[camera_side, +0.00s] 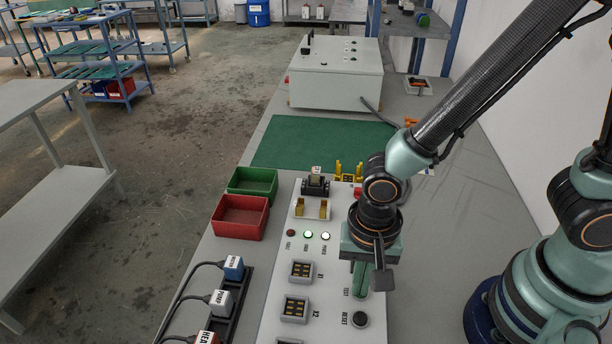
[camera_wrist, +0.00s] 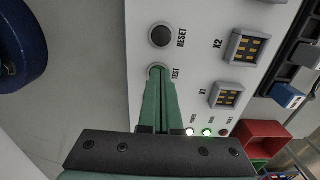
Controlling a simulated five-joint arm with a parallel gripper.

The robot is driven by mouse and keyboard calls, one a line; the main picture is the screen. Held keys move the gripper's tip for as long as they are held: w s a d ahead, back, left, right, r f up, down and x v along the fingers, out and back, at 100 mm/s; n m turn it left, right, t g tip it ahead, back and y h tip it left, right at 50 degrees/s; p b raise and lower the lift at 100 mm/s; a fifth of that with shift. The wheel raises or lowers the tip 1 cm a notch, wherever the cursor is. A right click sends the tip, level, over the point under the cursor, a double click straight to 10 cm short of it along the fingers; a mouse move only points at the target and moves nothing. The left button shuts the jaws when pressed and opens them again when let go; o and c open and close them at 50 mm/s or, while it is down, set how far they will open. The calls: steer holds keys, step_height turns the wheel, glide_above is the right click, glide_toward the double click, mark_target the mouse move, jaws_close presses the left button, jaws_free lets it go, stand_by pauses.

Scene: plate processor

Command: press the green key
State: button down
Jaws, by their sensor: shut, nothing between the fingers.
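The panel (camera_side: 335,275) is white, with a TEST label and a RESET label by its keys. The key at TEST (camera_wrist: 157,67) is mostly covered by my fingertips in the wrist view; only part of its rim shows, so its colour is hard to tell. In the side view my gripper hides it. My gripper (camera_side: 360,293) points down, with its green fingers shut and empty; in the wrist view its fingertips (camera_wrist: 159,75) are over the TEST key. I cannot tell whether they touch it or whether it is pushed down.
A black RESET key (camera_side: 360,319) sits close by and also shows in the wrist view (camera_wrist: 161,36). Sockets X1 (camera_side: 301,270) and X2 (camera_side: 294,309) lie left of my gripper. A green lamp (camera_side: 308,234) is lit. Red (camera_side: 240,217) and green (camera_side: 253,181) bins stand beside the panel.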

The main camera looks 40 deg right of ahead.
steer(key=shift+s+d+f, duration=0.15)
steer(key=shift+f, duration=0.5)
steer(key=shift+r, duration=0.1)
step_height(320, 180, up, 15)
steer(key=shift+w+a+f, duration=0.2)
steer(key=shift+d, duration=0.1)
stand_by(0.6)
steer(key=w+d+r+n+t, duration=0.2)
steer(key=w+d+r+n, duration=0.1)
steer(key=d, duration=0.5)
steer(key=w+d+r+n+t, duration=0.3)
steer(key=d+n, duration=0.3)
steer(key=d, duration=0.3)
steer(key=shift+w+d+r+t, duration=0.3)
steer(key=shift+w, duration=0.4)
